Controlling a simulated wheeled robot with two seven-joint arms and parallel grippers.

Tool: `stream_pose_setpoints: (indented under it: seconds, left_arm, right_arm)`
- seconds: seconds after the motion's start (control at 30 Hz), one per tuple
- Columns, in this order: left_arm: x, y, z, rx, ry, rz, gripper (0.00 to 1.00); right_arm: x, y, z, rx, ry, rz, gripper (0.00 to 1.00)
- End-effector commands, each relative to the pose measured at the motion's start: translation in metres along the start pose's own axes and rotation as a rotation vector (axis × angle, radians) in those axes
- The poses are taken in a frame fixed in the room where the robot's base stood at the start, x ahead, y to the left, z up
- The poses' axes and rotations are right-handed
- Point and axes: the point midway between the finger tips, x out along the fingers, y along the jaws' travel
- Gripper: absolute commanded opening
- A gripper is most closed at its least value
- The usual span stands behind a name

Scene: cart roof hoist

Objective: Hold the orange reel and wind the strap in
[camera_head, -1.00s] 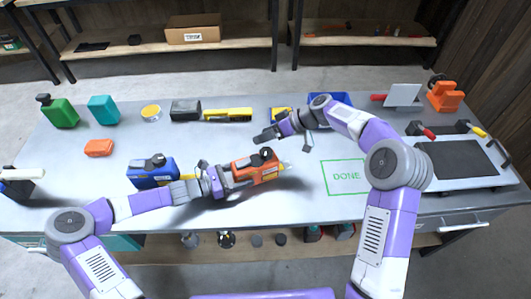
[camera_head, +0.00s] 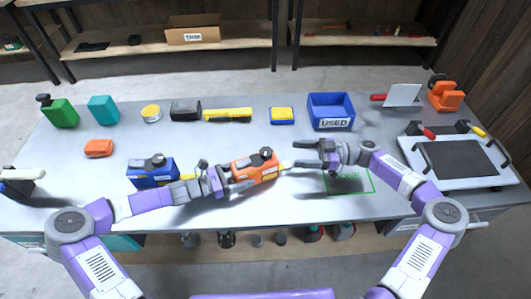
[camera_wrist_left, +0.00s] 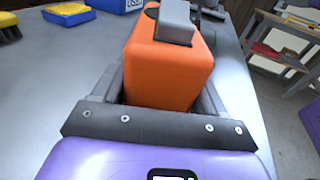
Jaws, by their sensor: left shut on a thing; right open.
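The orange reel (camera_head: 255,168) is a boxy orange case with a dark and grey part on top. It sits at the middle front of the bench. My left gripper (camera_head: 230,181) is shut on it from the left; the left wrist view shows the orange case (camera_wrist_left: 170,70) between the two fingers. A short pale yellowish piece, perhaps the strap end, sticks out at the reel's right side (camera_head: 285,168). My right gripper (camera_head: 324,155) is open and empty just right of that piece, with a visible gap to the reel. Most of the strap cannot be made out.
A blue reel-like case (camera_head: 152,171) stands left of my left gripper. A green DONE outline (camera_head: 372,180) lies partly under my right arm. A blue USED bin (camera_head: 331,111), a yellow brush (camera_head: 228,115) and a yellow-blue sponge (camera_head: 282,116) stand behind. Free bench lies between.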

Motion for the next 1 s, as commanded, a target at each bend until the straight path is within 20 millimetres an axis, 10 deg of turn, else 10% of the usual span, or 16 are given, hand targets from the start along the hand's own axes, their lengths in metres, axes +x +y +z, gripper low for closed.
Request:
stream_pose_setpoints:
  seconds: [0.6, 1.0]
  left_arm:
    - [0.0, 0.0, 0.0, 0.0, 0.001, 0.0, 0.43]
    - [0.0, 0.0, 0.0, 0.0, 0.001, 0.0, 0.43]
  right_arm:
    - [0.105, 0.0, 0.0, 0.002, -0.001, -0.002, 0.69]
    - [0.116, 0.0, 0.001, 0.002, -0.002, 0.0, 0.69]
